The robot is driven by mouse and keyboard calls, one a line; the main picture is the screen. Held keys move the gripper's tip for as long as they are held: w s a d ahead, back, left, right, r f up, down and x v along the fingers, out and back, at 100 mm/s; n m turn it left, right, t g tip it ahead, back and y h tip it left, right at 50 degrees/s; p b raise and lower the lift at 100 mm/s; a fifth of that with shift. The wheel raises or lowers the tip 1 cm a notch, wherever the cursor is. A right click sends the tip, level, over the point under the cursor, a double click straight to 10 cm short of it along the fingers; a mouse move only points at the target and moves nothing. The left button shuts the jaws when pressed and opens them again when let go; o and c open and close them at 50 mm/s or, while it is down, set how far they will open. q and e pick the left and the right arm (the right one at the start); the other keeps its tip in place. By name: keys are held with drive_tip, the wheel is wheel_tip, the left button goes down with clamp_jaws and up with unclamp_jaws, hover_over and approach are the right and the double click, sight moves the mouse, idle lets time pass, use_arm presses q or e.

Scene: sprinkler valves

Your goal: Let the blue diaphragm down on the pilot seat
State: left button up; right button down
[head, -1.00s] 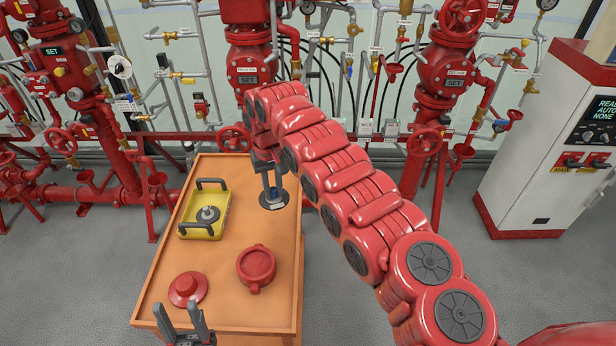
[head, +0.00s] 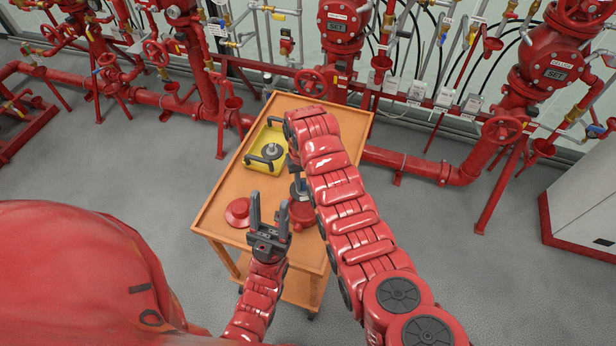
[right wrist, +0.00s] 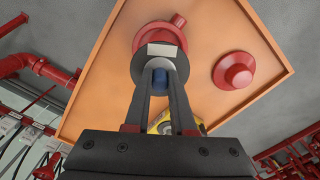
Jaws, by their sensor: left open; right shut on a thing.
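My right gripper (right wrist: 160,92) is shut on the blue stem of the diaphragm (right wrist: 160,78), a dark round disc with a white label. In the right wrist view the disc overlaps the red round pilot body (right wrist: 160,34), which hides its seat. In the head view the disc (head: 294,190) shows just behind the pilot body (head: 302,216), partly hidden by my right arm. I cannot tell whether they touch. My left gripper (head: 270,205) is open and empty, fingers up, in front of the pilot body and the red cover.
The red flanged cover (head: 237,212) lies left of the pilot body on the orange table (head: 215,190). A yellow tray (head: 256,136) with black handles holds a grey round part farther back. Red pipes and valves stand behind the table.

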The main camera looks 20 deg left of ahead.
drive_tip(key=shift+f+b, duration=0.15)
drive_tip(key=shift+b, duration=0.25)
drive_tip(key=b, duration=0.5)
hover_over(304, 208)
wheel_tip(304, 208, down, 8)
drive_tip(key=shift+r, duration=0.25)
drive_tip(key=shift+f+b, duration=1.1)
drive_tip(key=shift+b, duration=0.05)
idle(0.5)
drive_tip(key=c, duration=0.7)
unclamp_jaws()
